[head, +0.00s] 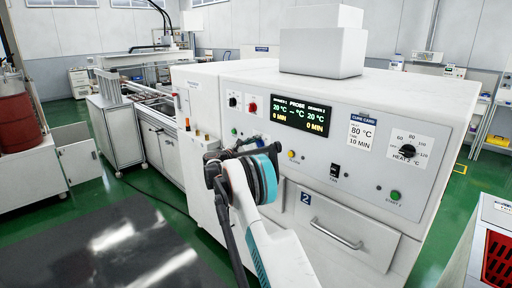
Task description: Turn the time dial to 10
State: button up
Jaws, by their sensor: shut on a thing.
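The white oven front panel (345,118) faces me, with a dark display (300,115) reading 20 °C and 0 MIN for both drawers. My gripper (270,149) is dark and reaches up to the panel below the display, seen from behind my wrist. It is shut on a knob there, which I take to be the time dial. The dial's face, pointer and numbers are hidden by my gripper and arm. The cure card (362,133) reads 80 °C, 10 MIN.
The heat dial (407,150) is on the panel's right, above the green start button (395,195). A fan switch (335,172) and a yellow button (291,154) are near my gripper. Drawer 2's handle (336,234) sticks out below. A red crate (497,258) stands at right.

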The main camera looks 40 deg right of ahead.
jog(key=o, duration=1.1)
jog(key=shift+c, duration=0.2)
jog(key=s+a, duration=0.1)
jog(key=a, duration=1.1)
